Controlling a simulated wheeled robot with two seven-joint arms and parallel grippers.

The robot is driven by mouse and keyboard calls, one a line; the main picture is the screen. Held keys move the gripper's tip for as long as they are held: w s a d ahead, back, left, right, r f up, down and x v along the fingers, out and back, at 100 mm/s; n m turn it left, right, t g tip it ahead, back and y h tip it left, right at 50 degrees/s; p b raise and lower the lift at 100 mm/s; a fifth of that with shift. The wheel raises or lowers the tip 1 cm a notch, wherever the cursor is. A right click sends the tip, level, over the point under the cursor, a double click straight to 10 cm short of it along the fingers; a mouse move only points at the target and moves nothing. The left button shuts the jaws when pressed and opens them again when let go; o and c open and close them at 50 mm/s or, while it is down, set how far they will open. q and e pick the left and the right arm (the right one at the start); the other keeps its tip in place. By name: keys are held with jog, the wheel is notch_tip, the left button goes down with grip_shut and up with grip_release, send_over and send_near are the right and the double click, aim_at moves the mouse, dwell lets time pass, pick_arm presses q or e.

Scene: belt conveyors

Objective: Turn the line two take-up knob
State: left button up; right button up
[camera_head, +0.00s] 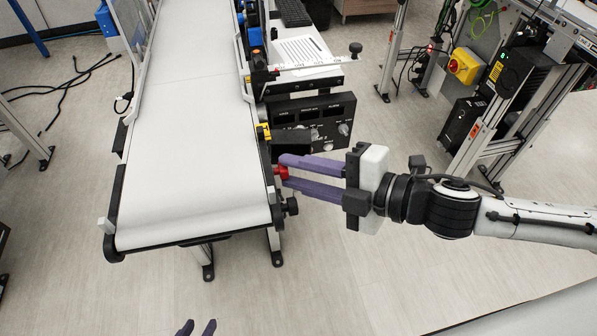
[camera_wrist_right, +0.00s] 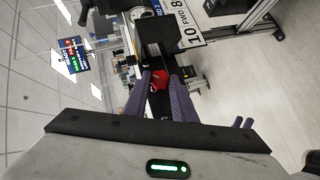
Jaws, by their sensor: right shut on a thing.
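A red knob (camera_head: 282,172) sits on the right side of the white belt conveyor (camera_head: 185,110), near its front end. My right gripper (camera_head: 281,170) reaches in from the right and its purple fingers are shut on the red knob. In the right wrist view the red knob (camera_wrist_right: 160,80) shows between the two fingertips. Its far side and mount are partly hidden by the fingers. My left gripper (camera_head: 197,328) shows only as two purple fingertips, apart and empty, at the bottom edge. It is well away from the conveyor.
A black control panel (camera_head: 313,122) with dials stands beside the belt, above my right gripper. A yellow switch box with a red knob (camera_head: 464,66) is at the upper right. The floor in front is clear.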

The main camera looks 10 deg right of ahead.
jog(key=shift+w+r+m+g+h, duration=0.2)
jog(key=shift+m+g+h, duration=0.15)
jog(key=shift+m+g, duration=0.6)
jog(key=shift+w+r+m+g+h, duration=0.3)
jog(key=shift+m+g, duration=0.35)
jog(key=shift+g, duration=0.6)
jog(key=shift+s+f, duration=0.1)
jog(key=shift+s, duration=0.1)
jog(key=o, duration=0.8)
jog(key=shift+a, duration=0.1)
jog(key=shift+c, duration=0.2)
jog(key=v, duration=1)
jog(key=shift+w, duration=0.1)
